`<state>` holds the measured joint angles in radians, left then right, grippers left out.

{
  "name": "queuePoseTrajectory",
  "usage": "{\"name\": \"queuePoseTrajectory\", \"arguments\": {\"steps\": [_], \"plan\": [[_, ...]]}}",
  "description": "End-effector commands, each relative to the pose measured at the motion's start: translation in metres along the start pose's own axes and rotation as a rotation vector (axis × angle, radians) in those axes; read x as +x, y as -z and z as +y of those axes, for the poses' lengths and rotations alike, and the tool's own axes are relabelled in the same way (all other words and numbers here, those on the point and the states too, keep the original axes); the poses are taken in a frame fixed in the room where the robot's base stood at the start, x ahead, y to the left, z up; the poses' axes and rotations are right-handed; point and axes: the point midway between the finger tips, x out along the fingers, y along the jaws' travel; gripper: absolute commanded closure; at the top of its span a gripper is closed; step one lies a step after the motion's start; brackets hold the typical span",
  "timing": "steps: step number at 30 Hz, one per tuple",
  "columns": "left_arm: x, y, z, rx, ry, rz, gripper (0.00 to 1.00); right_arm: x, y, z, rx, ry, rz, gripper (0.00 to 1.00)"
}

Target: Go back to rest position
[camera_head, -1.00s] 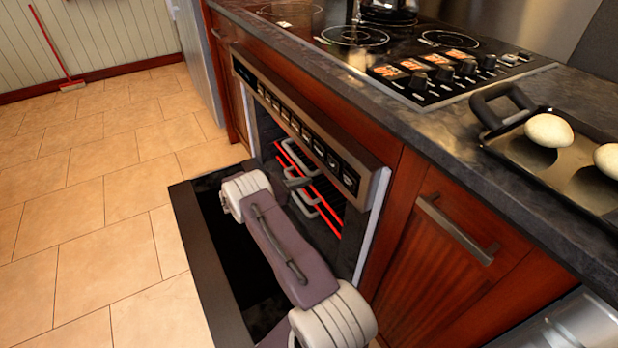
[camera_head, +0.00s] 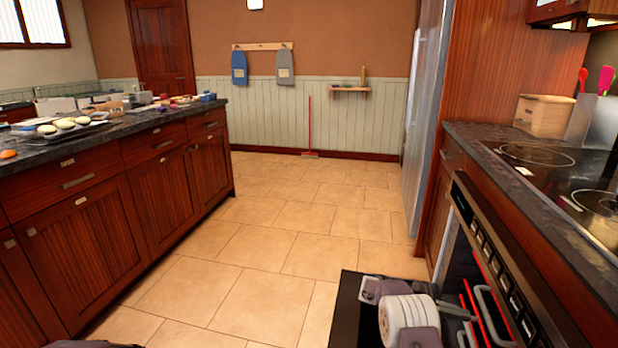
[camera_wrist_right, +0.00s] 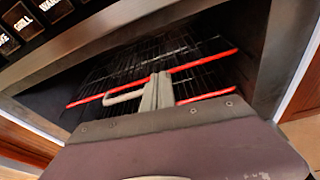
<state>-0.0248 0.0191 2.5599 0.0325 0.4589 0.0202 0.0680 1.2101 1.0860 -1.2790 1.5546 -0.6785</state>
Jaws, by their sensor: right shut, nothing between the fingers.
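My right arm reaches to the open oven at the lower right of the head view. My right gripper (camera_head: 458,312) is by the oven opening, small and partly hidden by my wrist. In the right wrist view the gripper's grey fingers (camera_wrist_right: 156,92) are shut with nothing between them, in front of the dark cavity with its wire racks (camera_wrist_right: 205,76). The oven (camera_head: 500,285) has its black door (camera_head: 346,308) folded down. My left gripper is not in view.
A wooden island (camera_head: 100,220) with dishes on top stands at the left. The cooktop counter (camera_head: 465,135) runs along the right, with a wooden box (camera_head: 543,115) on it. The tiled floor (camera_head: 270,225) between them is clear. A red broom (camera_head: 309,130) leans at the far wall.

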Motion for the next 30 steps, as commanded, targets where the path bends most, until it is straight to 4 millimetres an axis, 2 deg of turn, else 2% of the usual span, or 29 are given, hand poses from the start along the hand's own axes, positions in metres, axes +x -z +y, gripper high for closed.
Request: {"name": "queuePoseTrajectory", "arguments": {"steps": [1, 3, 5, 7, 11, 12, 15, 20, 22, 23, 24, 27, 30], "plan": [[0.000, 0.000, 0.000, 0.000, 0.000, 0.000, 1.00, -0.015, -0.034, 0.002, 0.043, 0.000, 0.030, 1.00], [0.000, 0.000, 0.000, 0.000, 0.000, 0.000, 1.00, -0.030, -0.059, -0.011, 0.069, 0.017, 0.115, 1.00], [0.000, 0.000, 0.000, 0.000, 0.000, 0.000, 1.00, -0.043, -0.070, -0.030, 0.100, 0.038, 0.218, 1.00], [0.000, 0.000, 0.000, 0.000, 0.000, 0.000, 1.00, -0.060, -0.073, -0.060, 0.150, 0.071, 0.363, 1.00], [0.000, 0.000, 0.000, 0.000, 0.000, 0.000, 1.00, -0.097, -0.058, -0.129, 0.280, 0.181, 0.649, 1.00], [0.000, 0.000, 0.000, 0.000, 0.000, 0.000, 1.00, -0.109, -0.050, -0.151, 0.326, 0.227, 0.730, 1.00], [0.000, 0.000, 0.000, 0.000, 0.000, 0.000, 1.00, -0.137, -0.030, -0.200, 0.454, 0.361, 0.899, 1.00], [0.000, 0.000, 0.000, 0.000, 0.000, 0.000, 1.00, -0.174, 0.002, -0.265, 0.692, 0.638, 1.072, 1.00], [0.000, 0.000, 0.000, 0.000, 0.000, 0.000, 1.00, -0.186, 0.022, -0.291, 0.831, 0.809, 1.093, 1.00], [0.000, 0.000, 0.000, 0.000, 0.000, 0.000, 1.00, -0.192, 0.029, -0.293, 0.911, 0.877, 1.103, 1.00], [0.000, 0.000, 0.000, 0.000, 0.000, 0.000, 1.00, -0.202, 0.032, -0.274, 1.042, 0.931, 1.144, 1.00], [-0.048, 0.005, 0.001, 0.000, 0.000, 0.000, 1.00, -0.212, -0.015, -0.265, 1.057, 0.936, 1.138, 1.00], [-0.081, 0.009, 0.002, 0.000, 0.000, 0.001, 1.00, -0.220, -0.047, -0.260, 1.055, 0.934, 1.138, 1.00]]}}
